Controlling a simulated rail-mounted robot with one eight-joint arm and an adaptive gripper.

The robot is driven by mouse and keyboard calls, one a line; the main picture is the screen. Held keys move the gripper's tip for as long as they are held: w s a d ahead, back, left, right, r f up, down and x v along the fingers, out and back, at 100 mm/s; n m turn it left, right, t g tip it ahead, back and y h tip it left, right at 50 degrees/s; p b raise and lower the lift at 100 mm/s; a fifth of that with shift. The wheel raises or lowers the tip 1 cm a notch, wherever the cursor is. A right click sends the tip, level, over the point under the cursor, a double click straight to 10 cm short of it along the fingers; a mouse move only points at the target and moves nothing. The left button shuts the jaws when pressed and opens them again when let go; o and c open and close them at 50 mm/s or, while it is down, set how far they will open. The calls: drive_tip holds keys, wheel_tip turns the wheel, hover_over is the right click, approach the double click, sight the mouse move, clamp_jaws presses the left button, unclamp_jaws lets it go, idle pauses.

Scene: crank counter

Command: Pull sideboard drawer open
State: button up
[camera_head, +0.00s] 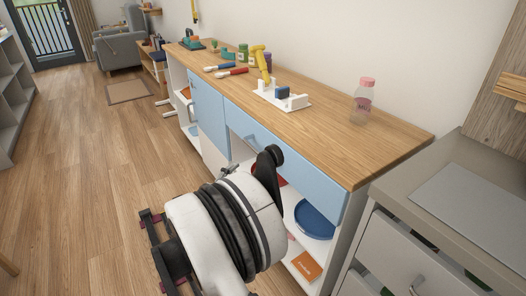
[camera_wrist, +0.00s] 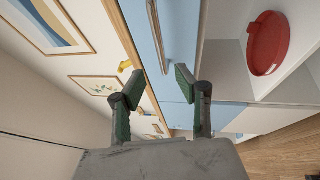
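The sideboard (camera_head: 368,150) has a wooden top and a wide light-blue drawer front (camera_head: 318,180) under its right part. The drawer front looks flush with the body. In the wrist view the blue front (camera_wrist: 180,45) carries a long grey bar handle (camera_wrist: 156,35). My gripper (camera_wrist: 160,82) is open and empty, with its dark green finger pads on either side of the line of the handle. The handle's near end lies around the gap between the fingertips; I cannot tell if they touch it. In the head view my arm hides part of the drawer, and the fingers barely show.
Open shelves below hold a blue bowl (camera_head: 313,220); a red dish (camera_wrist: 268,43) shows in the wrist view. A grey cabinet (camera_head: 440,215) stands right.

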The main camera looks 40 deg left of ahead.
sight(255, 148)
drive_tip(key=w+b, duration=0.1)
drive_tip(key=w, duration=0.3)
drive_tip(key=w+r+b, duration=0.1)
drive_tip(key=w, duration=0.3)
drive_tip(key=w+r+b, duration=0.1)
drive_tip(key=w, duration=0.3)
drive_tip(key=shift+a+r, duration=0.1)
drive_tip(key=shift+a, duration=0.15)
clamp_jaws()
